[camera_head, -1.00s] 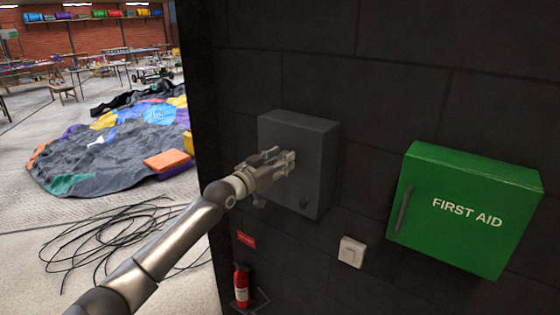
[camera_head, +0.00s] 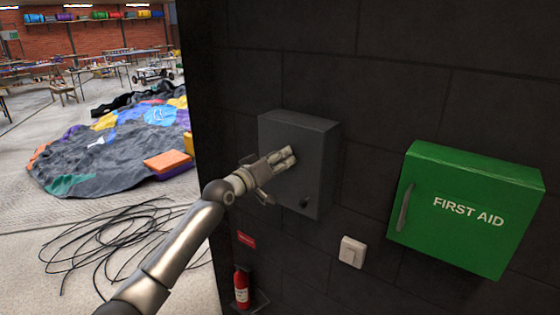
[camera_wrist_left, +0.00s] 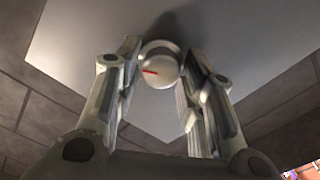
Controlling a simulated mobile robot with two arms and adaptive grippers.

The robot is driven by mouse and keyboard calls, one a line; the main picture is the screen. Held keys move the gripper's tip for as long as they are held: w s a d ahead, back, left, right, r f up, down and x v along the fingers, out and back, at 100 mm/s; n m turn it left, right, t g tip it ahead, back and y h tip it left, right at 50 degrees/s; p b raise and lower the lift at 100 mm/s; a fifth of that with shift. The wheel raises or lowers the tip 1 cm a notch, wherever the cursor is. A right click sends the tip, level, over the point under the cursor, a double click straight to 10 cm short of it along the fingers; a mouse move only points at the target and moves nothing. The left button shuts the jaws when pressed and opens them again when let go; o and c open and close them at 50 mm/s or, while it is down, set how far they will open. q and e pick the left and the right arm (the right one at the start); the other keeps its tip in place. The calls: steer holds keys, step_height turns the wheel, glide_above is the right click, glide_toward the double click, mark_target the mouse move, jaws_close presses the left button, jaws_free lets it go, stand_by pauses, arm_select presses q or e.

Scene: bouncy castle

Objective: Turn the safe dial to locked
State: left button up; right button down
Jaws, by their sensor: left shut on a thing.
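The grey safe (camera_head: 322,165) is mounted on the dark block wall, with a small dark handle (camera_head: 304,203) low on its front. My left gripper (camera_head: 288,156) is at the safe's front face and hides the dial in the head view. In the left wrist view the round pale dial (camera_wrist_left: 160,66) with a red mark (camera_wrist_left: 151,72) sits between the two fingers of my left gripper (camera_wrist_left: 160,85). The fingers are closed in around the dial at its sides. The red mark points to the left in that view. My right gripper is not in view.
A green first aid box (camera_head: 465,210) hangs to the right of the safe. A white switch (camera_head: 352,252) is on the wall below. A red fire extinguisher (camera_head: 242,287) stands lower left. Black cables (camera_head: 110,245) lie on the floor at left.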

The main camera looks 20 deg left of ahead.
arm_select(q)
steer(key=n+p, duration=0.3)
steer(key=n, duration=0.8)
steer(key=shift+a+n, duration=0.1)
steer(key=shift+n, duration=0.2)
steer(key=shift+f, duration=0.1)
stand_by(0.3)
steer(key=o, duration=1)
steer(key=v, duration=1.2)
steer(key=shift+w, duration=0.1)
